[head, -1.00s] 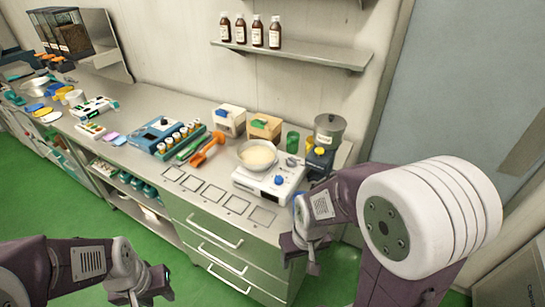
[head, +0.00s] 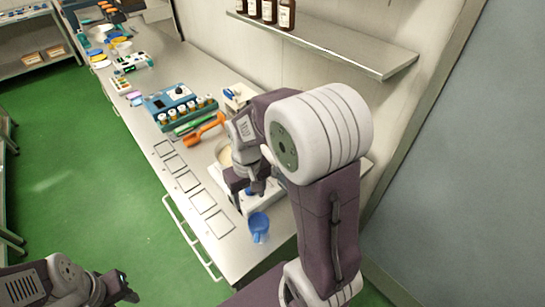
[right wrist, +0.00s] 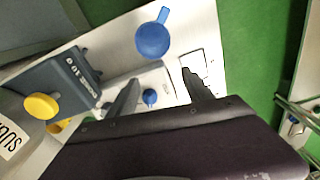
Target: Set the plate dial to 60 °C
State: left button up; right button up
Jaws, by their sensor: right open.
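The white hot plate (head: 268,201) stands near the right end of the counter, partly hidden under my right arm. Its blue dial (head: 257,188) shows just at my right gripper (head: 249,192). In the right wrist view the dial (right wrist: 150,97) is on the plate's white front (right wrist: 157,78), seen between the two spread fingers (right wrist: 160,80), closer to the left one. The right gripper is open and empty. The dial's setting is too small to read. My left gripper (head: 122,290) is low at the left, away from the counter; its jaws are unclear.
A blue cup (head: 259,226) stands on the counter just in front of the plate. A bowl (head: 224,154) is partly hidden by my right gripper. An orange scoop (head: 204,131) and vial rack (head: 183,110) lie farther left.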

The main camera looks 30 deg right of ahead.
jog(key=w+d+r, duration=0.2)
jog(key=w+d, duration=0.2)
jog(key=w, duration=0.2)
jog(key=m+b, duration=0.1)
jog(key=m, duration=0.2)
send_near(277, 171)
jog(key=shift+w+d+f+g, duration=0.15)
jog(key=shift+w+d, duration=0.1)
jog(key=shift+w, duration=0.35)
jog(key=shift+w+d+f+g, duration=0.15)
jog(key=shift+w+d, duration=0.05)
jog(key=shift+w, duration=0.4)
jog(key=shift+s+a+f, duration=0.1)
jog(key=shift+s+f, duration=0.05)
notch_tip(277, 171, down, 8)
jog(key=shift+r+p, duration=0.15)
jog(key=shift+p, duration=0.2)
jog(key=shift+f, duration=0.4)
pick_arm(q)
jog(key=shift+s+a+f, duration=0.15)
jog(key=shift+a+f, duration=0.05)
jog(key=shift+a, duration=0.1)
pick_arm(e)
grip_shut()
